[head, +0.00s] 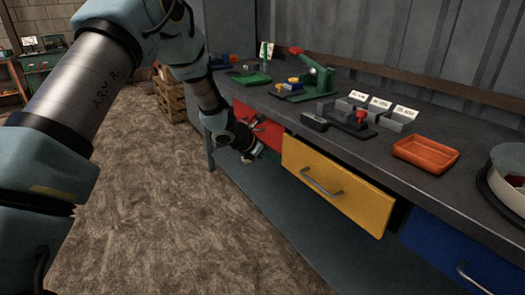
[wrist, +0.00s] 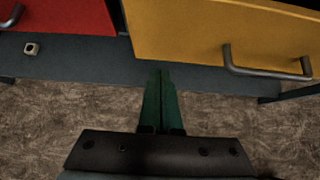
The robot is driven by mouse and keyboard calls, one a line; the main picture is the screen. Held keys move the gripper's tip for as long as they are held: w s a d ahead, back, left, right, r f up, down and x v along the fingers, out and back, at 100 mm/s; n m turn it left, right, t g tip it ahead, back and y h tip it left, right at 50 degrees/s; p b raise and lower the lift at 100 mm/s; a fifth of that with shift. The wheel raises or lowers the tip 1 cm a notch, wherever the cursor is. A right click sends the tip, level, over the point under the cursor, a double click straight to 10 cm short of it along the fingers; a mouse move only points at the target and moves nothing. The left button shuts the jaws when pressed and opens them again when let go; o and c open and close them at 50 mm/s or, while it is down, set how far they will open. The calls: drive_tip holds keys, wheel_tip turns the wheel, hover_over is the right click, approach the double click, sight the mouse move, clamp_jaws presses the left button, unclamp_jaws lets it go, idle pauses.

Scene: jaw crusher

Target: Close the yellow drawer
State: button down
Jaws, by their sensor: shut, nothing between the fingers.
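The yellow drawer (head: 336,186) is pulled out from under the grey workbench, its front standing ahead of its neighbours. A grey bar handle (head: 322,184) is on its front. In the wrist view the yellow drawer (wrist: 220,30) fills the upper right, and its handle (wrist: 268,68) is right of my fingers. My gripper (head: 257,152) is left of the yellow drawer, near the red drawer's front. In the wrist view the green fingers of my gripper (wrist: 160,73) are together and empty, pointing just below the yellow drawer's left part. Contact with the drawer cannot be told.
A red drawer (head: 260,126) is to the left and a blue drawer (head: 455,254) to the right. A lower shelf (head: 275,205) runs beneath. An orange tray (head: 425,153) and a green press (head: 307,80) stand on the benchtop. A small nut-like piece (wrist: 31,48) lies below the red drawer.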

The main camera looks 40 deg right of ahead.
sight(291, 146)
drive_tip(key=shift+s+d+p, duration=0.2)
drive_tip(key=shift+d+p, duration=0.55)
drive_tip(key=shift+d, duration=1.35)
drive_tip(key=shift+d, duration=0.1)
drive_tip(key=d+p, duration=0.1)
drive_tip(key=d, duration=0.3)
drive_tip(key=shift+s+d, duration=0.15)
drive_tip(key=shift+d, duration=0.15)
drive_tip(key=shift+d+r, duration=0.15)
drive_tip(key=shift+d, duration=0.05)
